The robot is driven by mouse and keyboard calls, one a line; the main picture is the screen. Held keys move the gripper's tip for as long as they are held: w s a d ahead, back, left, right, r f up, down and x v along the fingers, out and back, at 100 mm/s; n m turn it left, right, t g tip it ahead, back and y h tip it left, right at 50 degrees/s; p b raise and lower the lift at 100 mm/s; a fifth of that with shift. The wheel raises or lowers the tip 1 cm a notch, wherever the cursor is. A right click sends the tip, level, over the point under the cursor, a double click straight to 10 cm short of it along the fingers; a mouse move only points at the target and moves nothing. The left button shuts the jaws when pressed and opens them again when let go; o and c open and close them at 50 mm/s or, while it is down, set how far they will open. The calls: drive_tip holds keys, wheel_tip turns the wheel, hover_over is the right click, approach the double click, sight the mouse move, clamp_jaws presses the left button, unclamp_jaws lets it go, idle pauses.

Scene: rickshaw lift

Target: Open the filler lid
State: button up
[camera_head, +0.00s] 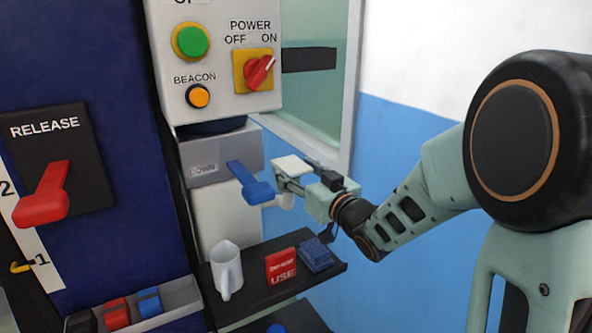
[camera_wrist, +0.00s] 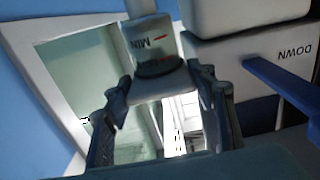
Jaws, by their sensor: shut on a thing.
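The filler lid (camera_head: 293,166) is a small pale flat piece at my fingertips, right of the blue lever, in the head view. My gripper (camera_head: 282,180) reaches in from the right and is shut on it. In the wrist view, the fingers of my gripper (camera_wrist: 163,105) stand on either side of the pale lid (camera_wrist: 165,86). The white filler body (camera_wrist: 148,38), marked MIN and with a dark ring, shows beyond it. In the head view, only a small white part (camera_head: 287,201) shows below the fingers. I cannot tell how far the lid is tilted.
The blue lever (camera_head: 250,185) on the DOWN panel (camera_head: 205,168) is close to the left of my gripper. A shelf (camera_head: 250,290) below holds a white jug (camera_head: 226,270), a red box (camera_head: 281,267) and a blue item (camera_head: 315,255). The control box (camera_head: 215,70) is above left.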

sight(291, 163)
drive_tip(key=shift+r, duration=0.1)
wheel_tip(291, 163, up, 2)
drive_tip(key=g+h+p, duration=0.1)
drive_tip(key=p, duration=0.6)
drive_tip(key=shift+w+r+g, duration=0.1)
drive_tip(key=shift+g, duration=0.3)
drive_tip(key=g+p, duration=0.1)
drive_tip(key=p, duration=0.3)
drive_tip(key=r+g+h+p, duration=0.1)
drive_tip(key=p, duration=0.3)
drive_tip(key=shift+w+a+r+h+p, duration=0.2)
drive_tip(key=shift+w+r+h+p, duration=0.05)
drive_tip(key=shift+h+p, duration=0.05)
drive_tip(key=g+p, duration=0.1)
drive_tip(key=p, duration=0.3)
drive_tip(key=shift+w+a+r+h, duration=0.15)
drive_tip(key=shift+w+r+h, duration=0.05)
drive_tip(key=shift+h, duration=0.2)
drive_tip(key=shift+w+a+r+p, duration=0.4)
drive_tip(key=shift+w+r+p, duration=0.25)
drive_tip(key=shift+p, duration=0.4)
drive_tip(key=shift+r, duration=0.1)
drive_tip(key=o, duration=1.5)
drive_tip(key=shift+o, duration=1.1)
drive_tip(key=shift+s+f, duration=0.1)
drive_tip(key=shift+f, duration=0.15)
